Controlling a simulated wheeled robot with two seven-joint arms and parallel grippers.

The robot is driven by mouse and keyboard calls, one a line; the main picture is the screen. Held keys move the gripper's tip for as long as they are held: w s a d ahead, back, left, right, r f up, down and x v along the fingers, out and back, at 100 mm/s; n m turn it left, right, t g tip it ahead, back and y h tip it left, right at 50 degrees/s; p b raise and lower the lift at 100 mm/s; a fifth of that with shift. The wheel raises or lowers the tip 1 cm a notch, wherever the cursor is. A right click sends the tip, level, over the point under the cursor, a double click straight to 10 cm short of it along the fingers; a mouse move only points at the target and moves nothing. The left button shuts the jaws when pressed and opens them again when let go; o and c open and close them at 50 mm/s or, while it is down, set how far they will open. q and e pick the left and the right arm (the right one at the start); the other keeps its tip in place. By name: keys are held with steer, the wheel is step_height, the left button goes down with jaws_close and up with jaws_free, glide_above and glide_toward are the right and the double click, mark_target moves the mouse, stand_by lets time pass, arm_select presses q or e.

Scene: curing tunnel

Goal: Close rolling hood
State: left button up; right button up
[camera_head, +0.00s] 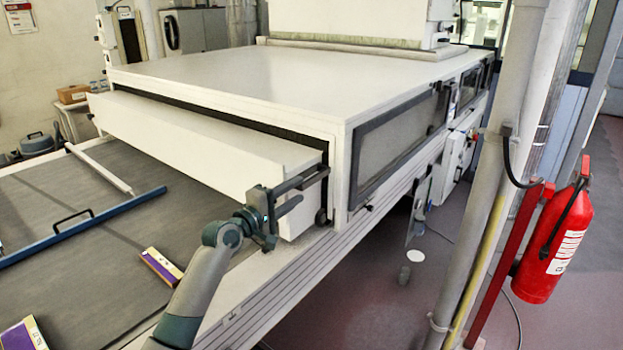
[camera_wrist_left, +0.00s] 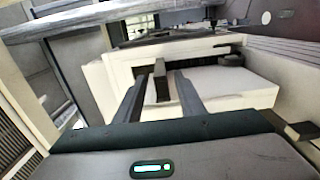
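The white rolling hood (camera_head: 190,145) sits partly out of the front opening of the larger white tunnel housing (camera_head: 250,80), over the dark conveyor bed. My left gripper (camera_head: 308,187) is at the hood's near right end, beside the housing's front corner. Its two fingers are apart, with a visible gap. In the left wrist view, a small dark upright block (camera_wrist_left: 160,80), perhaps a handle, shows between the spread fingers of the left gripper (camera_wrist_left: 160,88). White panels (camera_wrist_left: 225,85) lie beyond it. I cannot tell whether the fingers touch the block. My right gripper is not in view.
A blue bar with a handle (camera_head: 90,225) crosses the conveyor (camera_head: 95,265). Purple-and-white boxes (camera_head: 161,266) lie on the bed. A grey post (camera_head: 490,180) and a red fire extinguisher (camera_head: 556,243) stand at right. Floor beside the machine is mostly clear.

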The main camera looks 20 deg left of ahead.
mark_target(312, 182)
arm_select(q)
steer(key=p+x, duration=0.1)
steer(key=x, duration=0.6)
steer(key=shift+w+d+f, duration=0.1)
steer(key=shift+w, duration=0.25)
jaws_close()
